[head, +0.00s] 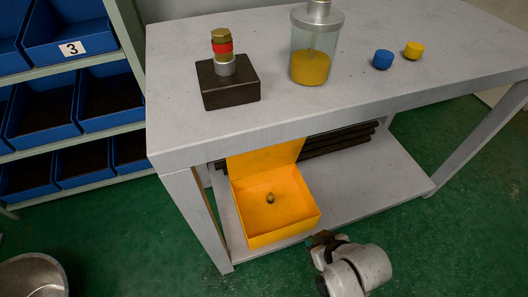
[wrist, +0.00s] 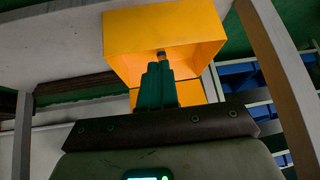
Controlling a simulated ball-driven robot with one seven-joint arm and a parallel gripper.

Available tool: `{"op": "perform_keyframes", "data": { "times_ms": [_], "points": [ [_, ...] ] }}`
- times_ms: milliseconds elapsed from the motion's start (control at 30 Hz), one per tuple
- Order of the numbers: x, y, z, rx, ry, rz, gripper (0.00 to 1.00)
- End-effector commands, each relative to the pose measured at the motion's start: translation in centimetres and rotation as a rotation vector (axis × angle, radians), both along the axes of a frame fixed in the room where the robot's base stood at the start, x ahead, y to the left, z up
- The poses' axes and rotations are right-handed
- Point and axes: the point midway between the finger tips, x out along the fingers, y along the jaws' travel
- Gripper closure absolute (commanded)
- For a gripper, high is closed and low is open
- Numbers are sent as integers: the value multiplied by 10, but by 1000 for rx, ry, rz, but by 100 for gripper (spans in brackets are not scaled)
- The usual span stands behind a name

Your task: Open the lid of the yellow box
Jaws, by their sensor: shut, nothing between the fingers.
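The yellow box (head: 275,207) sits on the bench's lower shelf, and its inside shows from above. Its lid (head: 266,156) stands raised at the back edge, its top partly hidden by the tabletop. My gripper (head: 322,239) is at the front right corner of the box in the head view. In the wrist view the shut green fingers (wrist: 158,66) point toward the box (wrist: 165,30) and hold nothing. Whether they touch the box I cannot tell.
The bench tabletop (head: 400,85) overhangs the shelf (head: 375,170). Dark pipes (head: 340,138) lie behind the box. A bench leg (head: 198,215) stands left of it. Blue bins (head: 85,170) fill a rack at left. A metal bowl (head: 32,277) is at lower left.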

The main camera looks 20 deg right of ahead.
Motion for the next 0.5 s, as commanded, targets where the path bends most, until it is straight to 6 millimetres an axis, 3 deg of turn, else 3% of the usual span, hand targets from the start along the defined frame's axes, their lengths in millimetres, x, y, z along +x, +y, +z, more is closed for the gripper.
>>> {"op": "perform_keyframes", "data": {
  "times_ms": [300, 500],
  "points": [
    [75, 39, 17, 62, -413, 32, 100],
    [105, 52, 39, 78, -696, -3, 100]
  ]
}}
